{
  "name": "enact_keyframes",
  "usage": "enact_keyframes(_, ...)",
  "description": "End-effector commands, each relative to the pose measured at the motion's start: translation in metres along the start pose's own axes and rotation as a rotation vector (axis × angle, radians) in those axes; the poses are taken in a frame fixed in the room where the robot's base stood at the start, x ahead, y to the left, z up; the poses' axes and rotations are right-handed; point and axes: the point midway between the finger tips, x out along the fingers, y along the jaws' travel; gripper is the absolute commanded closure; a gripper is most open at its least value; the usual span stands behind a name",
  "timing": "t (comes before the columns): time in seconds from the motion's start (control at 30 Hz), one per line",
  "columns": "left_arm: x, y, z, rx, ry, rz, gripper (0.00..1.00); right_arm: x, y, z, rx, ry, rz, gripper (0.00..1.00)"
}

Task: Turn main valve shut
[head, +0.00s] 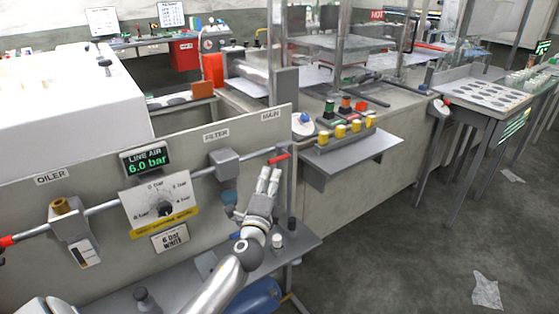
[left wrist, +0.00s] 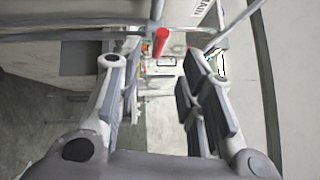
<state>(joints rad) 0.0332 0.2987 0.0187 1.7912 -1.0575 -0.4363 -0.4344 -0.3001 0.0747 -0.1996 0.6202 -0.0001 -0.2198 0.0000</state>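The main valve's red lever (head: 278,158) sits on the pipe at the right end of the grey panel, below the MAIN label (head: 271,115). It points along the pipe, slightly tilted. My left gripper (head: 268,176) is just below and left of the lever, fingers pointing up toward it. In the left wrist view my left gripper (left wrist: 155,63) is open, fingers wide apart, with nothing between the pads. The red lever (left wrist: 161,42) shows beyond the fingertips, between them in the picture, apparently not touched. My right gripper is not in view.
The panel carries a filter block (head: 226,163), a regulator dial (head: 162,206), an oiler (head: 72,222) and a LINE AIR display (head: 146,160) reading 6.0 bar. A shelf with yellow and other coloured buttons (head: 340,132) stands right of the lever.

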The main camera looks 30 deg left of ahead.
Motion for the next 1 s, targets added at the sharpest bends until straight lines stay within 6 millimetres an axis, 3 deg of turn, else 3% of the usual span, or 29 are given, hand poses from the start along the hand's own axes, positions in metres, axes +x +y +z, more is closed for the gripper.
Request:
enact_keyframes(0.3, 0.055, 0.0, 0.0, -0.002, -0.002, -0.001, 0.65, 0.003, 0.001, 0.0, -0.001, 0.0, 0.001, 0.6)
enact_keyframes(0.5, 0.082, 0.001, 0.0, -0.003, 0.0, 0.0, 0.65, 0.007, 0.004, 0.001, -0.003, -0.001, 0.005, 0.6)
enact_keyframes(0.7, 0.094, 0.001, 0.0, -0.004, -0.001, 0.002, 0.65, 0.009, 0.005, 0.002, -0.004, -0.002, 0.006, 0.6)
enact_keyframes(1.0, 0.096, 0.0, 0.0, -0.004, 0.0, 0.002, 0.65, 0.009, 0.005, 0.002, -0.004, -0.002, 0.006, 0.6)
